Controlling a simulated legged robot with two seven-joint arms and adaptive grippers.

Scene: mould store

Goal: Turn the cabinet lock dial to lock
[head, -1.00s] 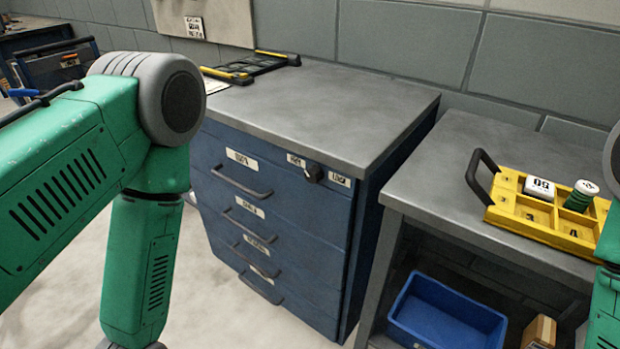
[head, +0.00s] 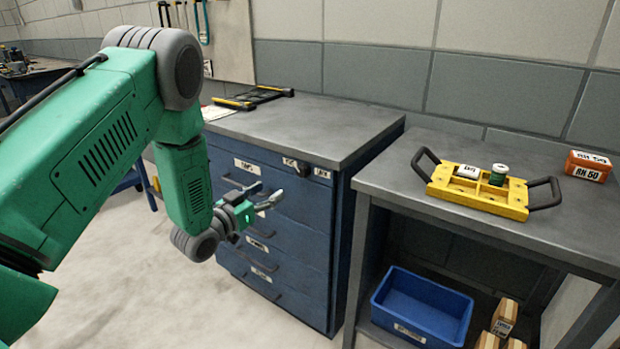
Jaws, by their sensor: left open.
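The blue drawer cabinet (head: 342,228) with a grey top stands in the middle of the head view. Its black lock dial (head: 301,168) is at the upper right of the front, between two small white labels; the right one appears to read LOCK. Which way the dial points is too small to tell. My left gripper (head: 268,197) is open and empty in front of the upper drawers, below and left of the dial in the picture. It appears apart from the dial. My right gripper is out of view.
Drawer handles (head: 262,265) stick out of the cabinet front. A grey bench (head: 400,192) at the right carries a yellow tray (head: 478,197) and an orange box (head: 588,165). A blue bin (head: 422,308) and small cartons sit on its lower shelf. The cabinet top is mostly clear.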

